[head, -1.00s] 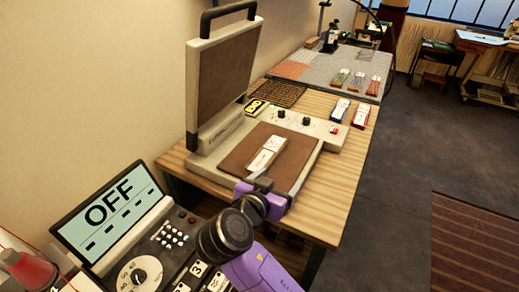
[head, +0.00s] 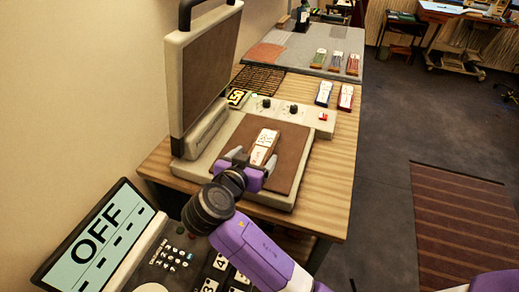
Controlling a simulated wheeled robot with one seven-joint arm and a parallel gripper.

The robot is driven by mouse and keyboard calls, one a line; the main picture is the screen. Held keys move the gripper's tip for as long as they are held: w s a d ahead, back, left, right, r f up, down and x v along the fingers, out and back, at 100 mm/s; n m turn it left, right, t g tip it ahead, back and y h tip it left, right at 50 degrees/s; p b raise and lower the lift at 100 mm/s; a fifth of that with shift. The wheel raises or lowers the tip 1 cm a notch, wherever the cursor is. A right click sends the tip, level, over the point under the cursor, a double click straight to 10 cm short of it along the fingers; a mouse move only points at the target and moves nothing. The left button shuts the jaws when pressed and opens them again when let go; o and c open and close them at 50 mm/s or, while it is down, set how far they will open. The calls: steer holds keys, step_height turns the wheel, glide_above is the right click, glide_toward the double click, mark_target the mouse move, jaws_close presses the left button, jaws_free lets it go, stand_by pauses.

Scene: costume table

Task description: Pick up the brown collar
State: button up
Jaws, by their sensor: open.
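A narrow piece with white printed cards on it (head: 265,141) lies on the brown pad of the open press (head: 228,138). It looks like the brown collar, but any brown part of it blends with the pad, so its colour is hard to tell. My gripper (head: 251,160) is open at the near end of this piece, with its fingers spread to either side. Whether the fingers touch the piece or the pad cannot be told.
The raised press lid (head: 205,70) stands at the left. A blue piece (head: 323,94) and a red piece (head: 346,97) lie behind the press on the wooden table (head: 335,165). A grey mat (head: 290,50) holds more pieces. A keypad console (head: 180,255) is in front.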

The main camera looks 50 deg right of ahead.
mark_target(261, 149)
steer(key=x, duration=0.4)
steer(key=shift+w+d+p, duration=0.15)
steer(key=shift+p, duration=0.25)
steer(key=c, duration=1.6)
step_height(261, 149, up, 20)
steer(key=shift+b, duration=0.35)
